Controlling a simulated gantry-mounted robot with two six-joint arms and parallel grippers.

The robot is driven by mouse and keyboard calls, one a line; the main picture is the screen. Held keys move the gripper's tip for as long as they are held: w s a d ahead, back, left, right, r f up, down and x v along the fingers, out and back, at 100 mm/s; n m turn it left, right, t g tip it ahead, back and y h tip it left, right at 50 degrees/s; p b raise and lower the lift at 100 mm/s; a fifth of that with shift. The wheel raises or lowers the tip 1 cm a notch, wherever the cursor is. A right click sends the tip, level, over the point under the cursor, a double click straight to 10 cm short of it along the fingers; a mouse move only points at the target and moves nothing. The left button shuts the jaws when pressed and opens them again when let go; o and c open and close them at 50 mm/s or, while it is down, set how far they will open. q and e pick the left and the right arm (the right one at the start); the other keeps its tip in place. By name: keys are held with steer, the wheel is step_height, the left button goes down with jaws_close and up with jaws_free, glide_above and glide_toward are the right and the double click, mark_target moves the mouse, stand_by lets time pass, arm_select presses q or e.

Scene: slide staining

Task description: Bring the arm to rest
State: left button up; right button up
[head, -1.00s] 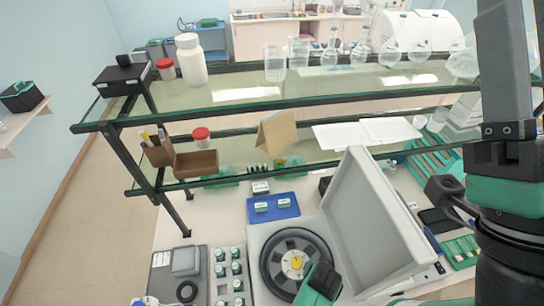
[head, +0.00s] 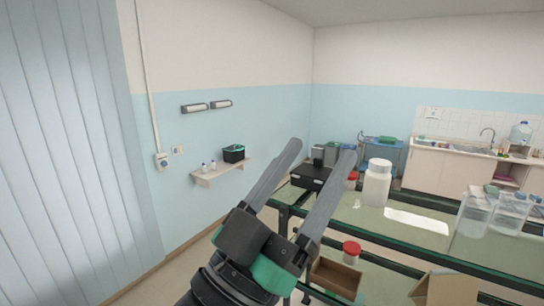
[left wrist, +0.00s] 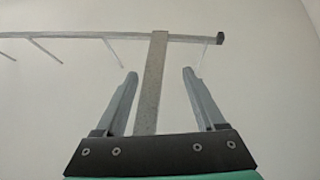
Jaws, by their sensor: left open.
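My left gripper (head: 318,148) is raised in the head view, left of and in front of the glass shelf rack. Its two long grey fingers are spread apart with nothing between them. In the left wrist view the same gripper (left wrist: 158,73) is open and empty, against a pale plain surface with a grey bar and thin rods beyond it. My right gripper is not in either current view.
The glass shelf (head: 405,225) stands at the right, with a white bottle (head: 377,184), a black box (head: 311,176) and glass beakers (head: 473,215) on it. A brown tray (head: 336,277) is below. A small wall shelf (head: 220,173) is at the left.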

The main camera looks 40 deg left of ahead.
arm_select(q)
steer(key=s+a+r+t+y, duration=0.1)
steer(key=s+a+r+t, duration=0.1)
steer(key=s, duration=0.5)
steer(key=shift+s+a+r, duration=0.15)
steer(key=shift+a+r, duration=0.4)
steer(key=shift+r, duration=0.1)
